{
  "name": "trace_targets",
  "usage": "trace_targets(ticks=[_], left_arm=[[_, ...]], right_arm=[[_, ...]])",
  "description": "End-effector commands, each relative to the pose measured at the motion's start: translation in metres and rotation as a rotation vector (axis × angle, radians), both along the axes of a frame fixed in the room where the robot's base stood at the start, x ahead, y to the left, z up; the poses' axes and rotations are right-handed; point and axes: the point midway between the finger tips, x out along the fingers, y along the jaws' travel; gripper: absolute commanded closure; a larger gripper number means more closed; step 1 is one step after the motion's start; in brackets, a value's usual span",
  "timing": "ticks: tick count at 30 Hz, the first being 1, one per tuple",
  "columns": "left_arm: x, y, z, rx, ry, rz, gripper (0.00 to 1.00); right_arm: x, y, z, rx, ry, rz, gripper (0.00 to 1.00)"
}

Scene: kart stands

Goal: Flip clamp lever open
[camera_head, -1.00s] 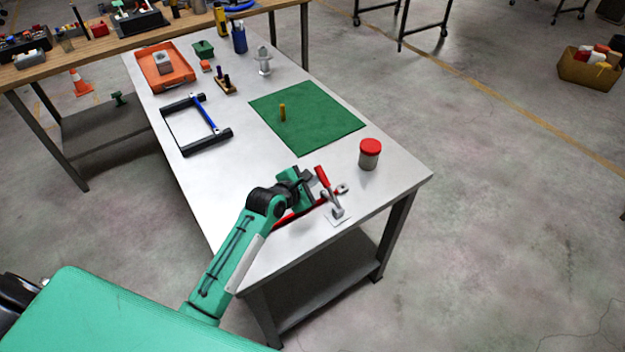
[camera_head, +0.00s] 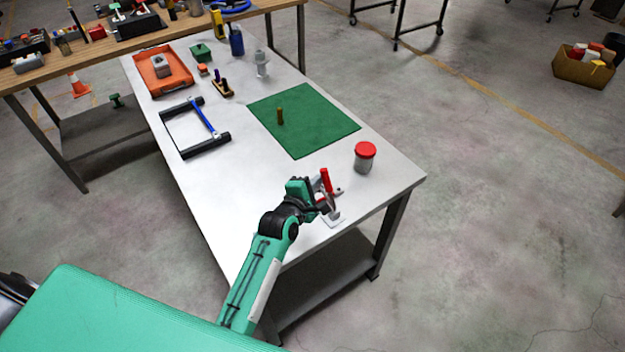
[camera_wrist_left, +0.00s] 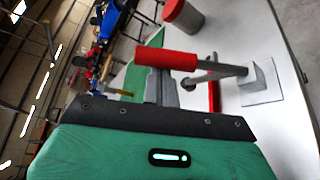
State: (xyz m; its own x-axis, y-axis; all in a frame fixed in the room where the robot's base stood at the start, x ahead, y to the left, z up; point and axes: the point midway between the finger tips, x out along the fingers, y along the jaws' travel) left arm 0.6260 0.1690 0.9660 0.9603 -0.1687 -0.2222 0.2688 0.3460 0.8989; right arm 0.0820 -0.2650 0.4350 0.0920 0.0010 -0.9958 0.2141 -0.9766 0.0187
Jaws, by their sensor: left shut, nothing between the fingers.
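The clamp has a red lever handle (camera_head: 326,181) that stands near upright, over a pale base plate (camera_head: 334,219) near the table's front corner. In the left wrist view the red handle (camera_wrist_left: 165,59) lies across the picture just beyond my fingers, joined by a metal arm to the grey base (camera_wrist_left: 261,82). My left gripper (camera_head: 320,204) is shut with nothing in it. Its fingertips (camera_wrist_left: 167,88) are close beside the handle; I cannot tell whether they touch it. The gripper hides part of the clamp. My right gripper is not in view.
A jar with a red lid (camera_head: 364,156) stands behind the clamp. A red tool (camera_wrist_left: 214,95) lies beside the clamp. A green mat (camera_head: 310,125) with a small brass-coloured post and a black-and-blue frame (camera_head: 195,127) are farther back. The table (camera_head: 215,185) is clear at left.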

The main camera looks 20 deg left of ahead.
Motion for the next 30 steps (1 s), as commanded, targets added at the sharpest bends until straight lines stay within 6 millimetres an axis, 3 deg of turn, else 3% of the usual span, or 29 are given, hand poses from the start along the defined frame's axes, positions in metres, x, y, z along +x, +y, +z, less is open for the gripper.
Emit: trace_targets(ticks=[15, 30], left_arm=[[-0.022, -0.028, 0.012, 0.310, -0.241, -0.001, 1.00], [-0.028, -0.035, 0.015, 0.398, -0.310, -0.001, 1.00]], right_arm=[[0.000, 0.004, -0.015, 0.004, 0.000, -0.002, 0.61], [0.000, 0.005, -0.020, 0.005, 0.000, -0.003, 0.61]])
